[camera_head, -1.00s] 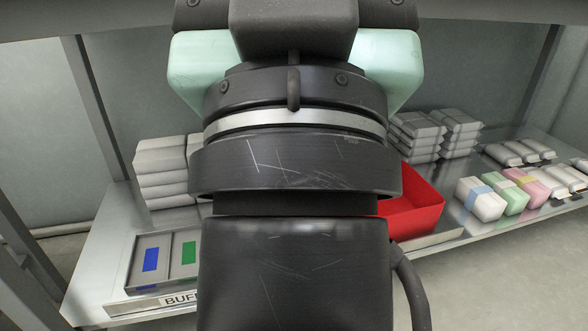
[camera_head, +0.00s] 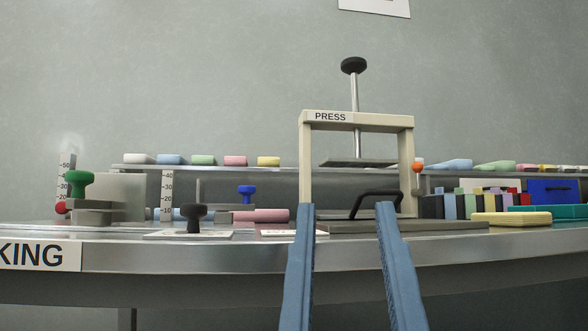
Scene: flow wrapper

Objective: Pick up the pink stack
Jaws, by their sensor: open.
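My gripper (camera_head: 346,208) comes up from the bottom centre with two blue fingers. It is open, with a clear gap between the fingertips and nothing held. The fingertips overlap the press base at the table's edge in this view; I cannot tell the distance. No pink stack like the pink block in the earlier view can be made out now. Pink things in view are a small pink piece (camera_head: 235,161) on the back shelf, a long pink bar (camera_head: 262,215) lying on the table, and another pink piece (camera_head: 527,167) on the right shelf.
A cream press (camera_head: 307,160) with a black knob stands behind my fingers, a black handle (camera_head: 378,195) at its base. Stamps and scales stand left. Dark and coloured blocks (camera_head: 456,206), a yellow block (camera_head: 510,218) and a blue box (camera_head: 553,191) are right. The table's metal edge (camera_head: 180,258) curves across.

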